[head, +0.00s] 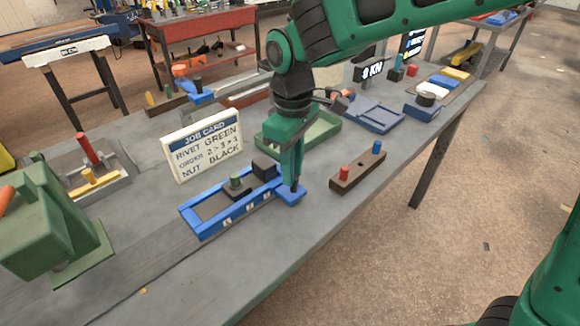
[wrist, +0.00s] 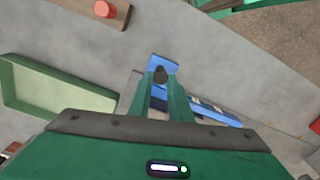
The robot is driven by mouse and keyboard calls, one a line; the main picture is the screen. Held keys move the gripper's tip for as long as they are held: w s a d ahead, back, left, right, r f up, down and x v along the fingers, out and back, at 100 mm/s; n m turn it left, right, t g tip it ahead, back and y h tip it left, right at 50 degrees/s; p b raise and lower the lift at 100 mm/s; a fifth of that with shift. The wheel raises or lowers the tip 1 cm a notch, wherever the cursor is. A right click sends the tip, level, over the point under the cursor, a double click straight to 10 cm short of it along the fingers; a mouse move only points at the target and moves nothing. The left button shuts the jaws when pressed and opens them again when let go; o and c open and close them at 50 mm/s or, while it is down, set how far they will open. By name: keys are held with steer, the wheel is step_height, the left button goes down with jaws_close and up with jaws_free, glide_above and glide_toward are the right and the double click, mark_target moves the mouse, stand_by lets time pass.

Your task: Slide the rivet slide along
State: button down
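A blue-framed slide fixture (head: 203,228) lies on the grey bench, with small white labels along its front edge. A dark block with a green knob (head: 236,182) sits in its track, and a plain dark block (head: 265,167) sits further right. A blue end piece (head: 288,196) is at the fixture's right end; it also shows in the wrist view (wrist: 163,62). My gripper (head: 295,187) points down at this end piece. In the wrist view a dark knob (wrist: 159,77) lies between my fingertips. I cannot tell whether the fingers press on it. The fingers partly hide the fixture.
A job card (head: 203,145) reading rivet green, order 2>3>1, nut black stands behind the fixture. A green tray (head: 318,133) is behind my gripper. A brown block with red and blue pegs (head: 358,173) stands to the right. The bench front is clear.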

steer(key=c, duration=1.6)
jaws_free()
steer(key=shift+w+d, duration=0.35)
steer(key=shift+w, duration=0.05)
steer(key=shift+s, duration=0.1)
steer(key=shift+a, duration=0.1)
steer(key=shift+r, duration=0.1)
step_height(320, 180, up, 11)
steer(key=shift+f, duration=0.2)
